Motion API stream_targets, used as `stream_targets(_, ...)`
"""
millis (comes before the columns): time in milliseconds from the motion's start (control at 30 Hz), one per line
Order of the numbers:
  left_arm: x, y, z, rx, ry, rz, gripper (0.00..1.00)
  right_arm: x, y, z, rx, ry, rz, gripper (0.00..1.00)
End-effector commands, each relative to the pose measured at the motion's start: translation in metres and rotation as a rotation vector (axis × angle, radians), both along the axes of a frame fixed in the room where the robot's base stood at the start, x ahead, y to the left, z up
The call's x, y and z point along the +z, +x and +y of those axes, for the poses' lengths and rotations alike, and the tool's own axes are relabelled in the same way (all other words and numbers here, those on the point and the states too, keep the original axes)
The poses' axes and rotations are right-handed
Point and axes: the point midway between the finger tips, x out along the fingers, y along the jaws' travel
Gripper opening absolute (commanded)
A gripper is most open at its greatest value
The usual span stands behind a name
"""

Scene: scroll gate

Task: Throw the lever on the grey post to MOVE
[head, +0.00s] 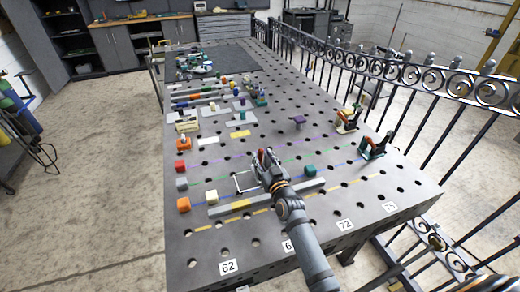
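My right gripper (266,164) is over the middle of the perforated table, its arm reaching in from the bottom. It is small in the picture; a red patch shows at its tips, and I cannot tell whether they are open or shut. No grey post with a lever marked MOVE can be made out. A dark clamp-like piece with a green and red handle (374,145) stands at the table's right edge. Another, white and orange (348,118), stands behind it. My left gripper is not in view.
The dark table (215,250) has rows of holes. A long grey bar (232,207) lies under my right arm. A green block (310,170) is right of my gripper. A scrolled iron fence (440,82) runs along the right.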

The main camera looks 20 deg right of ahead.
Motion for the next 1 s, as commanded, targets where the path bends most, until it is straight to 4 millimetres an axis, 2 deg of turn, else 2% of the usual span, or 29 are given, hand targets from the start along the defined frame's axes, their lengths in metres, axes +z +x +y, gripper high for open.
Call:
stream_targets(100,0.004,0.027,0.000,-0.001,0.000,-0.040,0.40,0.000,0.020,0.001,0.000,0.000,0.001,0.40)
stream_targets(200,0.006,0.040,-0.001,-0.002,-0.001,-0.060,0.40,0.000,0.030,0.001,0.000,0.001,0.000,0.40)
stream_targets(533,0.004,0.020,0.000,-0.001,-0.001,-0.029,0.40,-0.001,0.034,0.001,0.000,0.000,0.001,0.40)
stream_targets(833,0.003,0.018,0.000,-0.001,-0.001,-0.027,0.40,-0.001,0.034,0.001,0.000,0.000,0.001,0.00)
stream_targets(1000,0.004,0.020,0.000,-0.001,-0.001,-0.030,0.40,-0.001,0.034,0.001,0.000,0.000,0.002,0.00)
